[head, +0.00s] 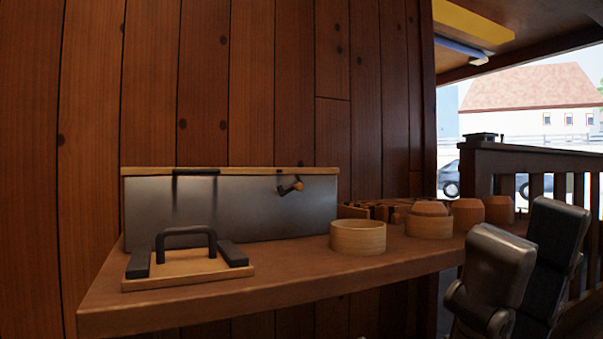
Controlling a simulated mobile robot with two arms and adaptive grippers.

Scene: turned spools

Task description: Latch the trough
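The trough (235,215) is a long grey metal box with a light wooden top edge, standing at the back of a wooden shelf against the wall. My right gripper (530,225) is at the lower right, apart from the trough and in front of the shelf's right end. My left gripper is not in view.
On the shelf (210,305), a wooden board with a black handle (190,265) lies before the trough. A round wooden ring (358,237) and several turned wooden pieces (429,220) stand to its right. A dark railing (515,165) is behind my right gripper.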

